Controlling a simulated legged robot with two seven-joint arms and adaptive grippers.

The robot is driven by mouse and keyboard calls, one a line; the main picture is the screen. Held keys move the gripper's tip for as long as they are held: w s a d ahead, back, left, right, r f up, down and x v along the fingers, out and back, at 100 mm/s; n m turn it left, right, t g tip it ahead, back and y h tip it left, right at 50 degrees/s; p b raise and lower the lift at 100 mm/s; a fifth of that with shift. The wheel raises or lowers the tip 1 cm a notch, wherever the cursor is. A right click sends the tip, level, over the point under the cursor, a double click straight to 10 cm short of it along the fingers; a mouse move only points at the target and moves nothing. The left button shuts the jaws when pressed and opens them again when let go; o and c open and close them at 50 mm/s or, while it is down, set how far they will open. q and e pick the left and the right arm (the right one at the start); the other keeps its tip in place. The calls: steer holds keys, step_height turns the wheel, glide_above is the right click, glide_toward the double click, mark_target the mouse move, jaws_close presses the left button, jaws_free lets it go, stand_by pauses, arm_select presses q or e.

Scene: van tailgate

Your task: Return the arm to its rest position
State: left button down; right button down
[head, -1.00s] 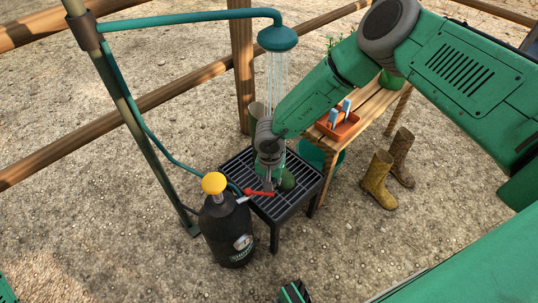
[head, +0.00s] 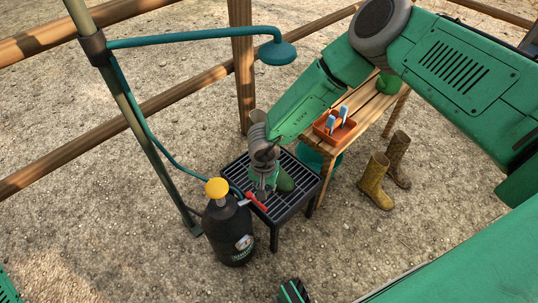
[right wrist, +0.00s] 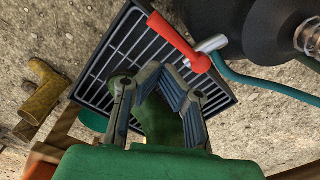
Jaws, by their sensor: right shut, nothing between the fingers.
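My right arm comes in from the right in the head view. Its gripper (head: 262,192) is shut and empty, pointing down over the black grate stand (head: 306,203). The fingers (right wrist: 161,78) also show in the right wrist view, with the grate (right wrist: 92,88) below them. A valve with a red lever (head: 256,201) sits beside the black tank, close to the gripper. The red lever (right wrist: 178,42) lies beyond the fingertips in the wrist view, apart from them. A green boot (head: 285,180) is on the grate, partly hidden by my gripper. My left gripper is not in view.
A black tank with a yellow cap (head: 217,187) stands left of the grate. A shower head (head: 278,53) on a pole hangs above, with no water falling. A wooden bench (head: 372,108) holds an orange tray (head: 346,132). Yellow-brown boots (head: 374,184) stand at right on gravel.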

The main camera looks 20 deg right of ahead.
step_height(320, 180, up, 2)
steer(key=shift+d+r+p, duration=0.1)
steer(key=shift+d+p, duration=0.05)
steer(key=shift+p, duration=0.35)
